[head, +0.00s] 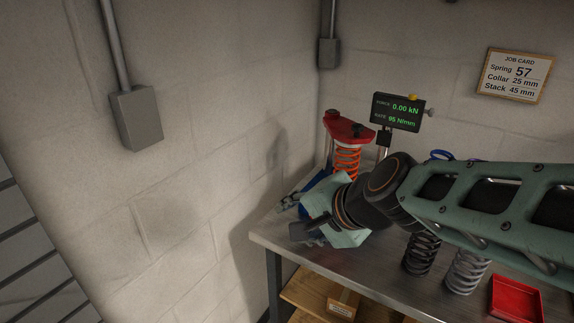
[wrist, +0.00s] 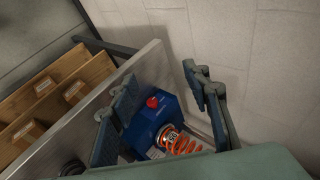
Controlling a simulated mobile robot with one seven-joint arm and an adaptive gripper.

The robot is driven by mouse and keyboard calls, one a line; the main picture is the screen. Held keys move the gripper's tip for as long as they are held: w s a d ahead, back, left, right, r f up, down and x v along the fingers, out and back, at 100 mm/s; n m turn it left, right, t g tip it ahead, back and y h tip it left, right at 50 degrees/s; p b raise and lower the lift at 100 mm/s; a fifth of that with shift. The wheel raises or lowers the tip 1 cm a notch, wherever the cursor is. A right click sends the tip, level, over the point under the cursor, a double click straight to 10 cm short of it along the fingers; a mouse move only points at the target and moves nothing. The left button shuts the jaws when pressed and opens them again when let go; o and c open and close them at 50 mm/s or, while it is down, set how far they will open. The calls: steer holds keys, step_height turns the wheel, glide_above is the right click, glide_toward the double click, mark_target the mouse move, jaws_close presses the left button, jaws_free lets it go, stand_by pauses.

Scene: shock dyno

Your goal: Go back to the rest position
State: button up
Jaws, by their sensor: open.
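My gripper (head: 294,217) is at the left end of the bench, its fingers pointing left, in front of the dyno. Its two fingers stand apart in the wrist view (wrist: 160,92), with nothing held between them. The dyno has a red top plate (head: 350,129), an orange spring (head: 346,160) and a blue base (head: 319,186). My gripper and wrist hide its lower part in the head view. In the wrist view, the blue base (wrist: 148,124) with a red button (wrist: 152,102) and the orange spring (wrist: 182,143) lie beyond and below the fingers.
A display (head: 398,112) reads 0.00 kN and 95 N/mm. A job card (head: 513,75) hangs on the wall. A black spring (head: 421,254), a grey spring (head: 465,271) and a red tray (head: 515,300) sit on the bench (head: 375,270) below my arm. Walls stand close behind and left.

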steer(key=shift+s+r, duration=0.15)
steer(key=s+d+r+n+g+h+p, duration=0.2)
steer(key=s+d+r+n+h+p, duration=0.3)
steer(key=s+d, duration=0.5)
steer(key=s+r+n+p, duration=0.1)
steer(key=r+n, duration=0.1)
steer(key=n, duration=0.1)
steer(key=shift+s+d+n, duration=0.3)
steer(key=shift+s+d, duration=0.1)
steer(key=shift+c, duration=0.3)
